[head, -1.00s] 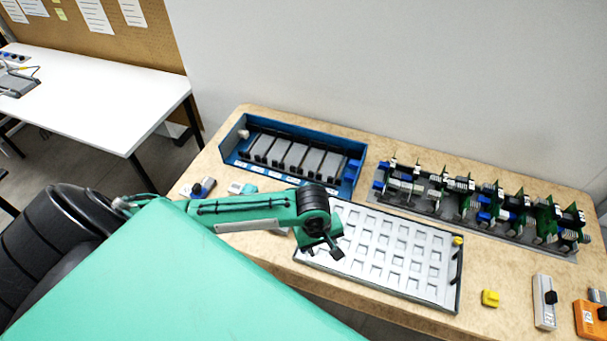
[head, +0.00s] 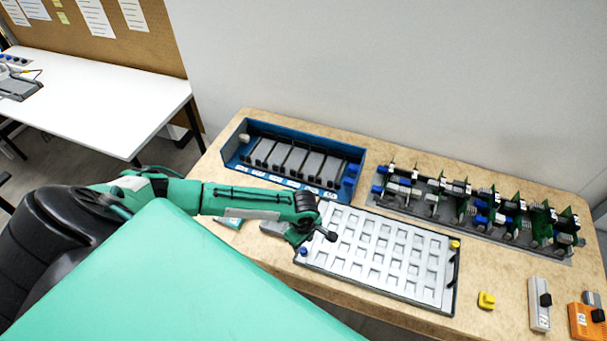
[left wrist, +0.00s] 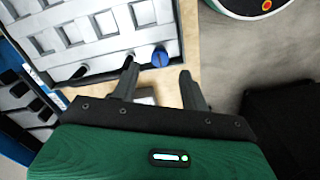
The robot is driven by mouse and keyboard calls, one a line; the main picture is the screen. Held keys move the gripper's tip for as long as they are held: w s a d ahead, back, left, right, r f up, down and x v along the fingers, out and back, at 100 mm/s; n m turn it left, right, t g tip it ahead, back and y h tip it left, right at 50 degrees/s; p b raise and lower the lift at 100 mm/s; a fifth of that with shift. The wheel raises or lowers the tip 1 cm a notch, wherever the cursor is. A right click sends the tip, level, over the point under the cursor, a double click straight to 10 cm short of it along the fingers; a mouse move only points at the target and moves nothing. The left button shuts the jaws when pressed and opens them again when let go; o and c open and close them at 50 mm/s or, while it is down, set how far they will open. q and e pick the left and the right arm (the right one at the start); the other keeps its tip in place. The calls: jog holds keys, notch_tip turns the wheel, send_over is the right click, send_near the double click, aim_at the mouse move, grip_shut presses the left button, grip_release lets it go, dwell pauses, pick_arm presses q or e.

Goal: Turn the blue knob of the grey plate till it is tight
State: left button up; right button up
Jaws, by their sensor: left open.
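The grey plate (head: 385,262) with rows of square pockets lies on the bench. Its blue knob (head: 303,251) is at the plate's near left corner and shows in the left wrist view (left wrist: 160,57) as a round blue head with a slot. My left gripper (head: 316,238) is over that left end of the plate. In the left wrist view its two fingers (left wrist: 158,70) are apart and empty, pointing toward the knob, with the knob between and just beyond the tips. I see no contact. My right gripper is out of view.
A blue tray (head: 237,133) with grey modules stands behind. A rack of green boards (head: 435,193) is at the back right. A yellow block (head: 486,300), a grey module (head: 540,303) and an orange module (head: 583,322) lie at right.

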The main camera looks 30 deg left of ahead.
aim_at(303, 250)
pick_arm(q)
jog(key=shift+f+p, duration=0.4)
jog(key=shift+f, duration=1.95)
jog(key=shift+c, duration=0.5)
grip_shut()
jog(key=shift+m, duration=0.3)
